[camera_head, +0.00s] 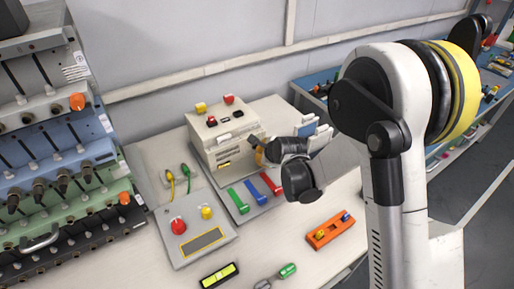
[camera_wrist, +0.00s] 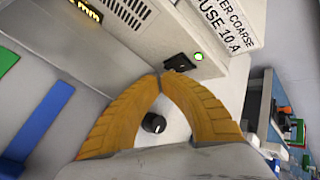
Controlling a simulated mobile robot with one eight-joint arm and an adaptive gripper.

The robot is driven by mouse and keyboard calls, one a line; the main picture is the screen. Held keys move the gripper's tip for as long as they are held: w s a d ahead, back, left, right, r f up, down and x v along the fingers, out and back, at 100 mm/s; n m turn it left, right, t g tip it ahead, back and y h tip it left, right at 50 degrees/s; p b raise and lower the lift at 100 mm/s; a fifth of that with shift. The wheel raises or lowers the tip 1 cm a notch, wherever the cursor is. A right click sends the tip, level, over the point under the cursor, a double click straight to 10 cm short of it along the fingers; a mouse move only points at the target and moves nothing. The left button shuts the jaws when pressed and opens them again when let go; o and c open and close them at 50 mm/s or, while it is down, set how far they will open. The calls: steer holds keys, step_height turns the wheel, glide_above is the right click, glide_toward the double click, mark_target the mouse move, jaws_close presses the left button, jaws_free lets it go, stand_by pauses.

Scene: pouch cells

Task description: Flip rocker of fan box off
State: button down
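A cream box (camera_head: 212,155) with side vents stands at the back of the bench in the head view. I take it as the fan box, but cannot read a name on it. In the wrist view, a black rocker (camera_wrist: 180,62) sits on a cream face beside a small round lit indicator (camera_wrist: 198,56). My gripper (camera_wrist: 160,76) has orange fingers whose tips meet just below and left of the rocker; I cannot tell whether they touch it. Nothing shows held between them. In the head view my gripper (camera_head: 260,152) is at the box's right front, and the rocker is hidden.
A dark knob (camera_wrist: 153,123) shows between the fingers. A fuse label (camera_wrist: 226,22) is at the upper right. Green, blue and red handles (camera_head: 254,192) stand in front of the box.

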stand_by(0.5)
steer(key=shift+s+d+r, duration=0.1)
steer(key=shift+s+d, duration=0.25)
steer(key=shift+s, duration=0.2)
steer(key=shift+s+d+r, duration=0.2)
steer(key=shift+s+d, duration=0.5)
steer(key=shift+s, duration=0.35)
steer(key=shift+s+d+r, duration=0.15)
steer(key=shift+s+d, duration=0.55)
steer(key=shift+s, duration=0.3)
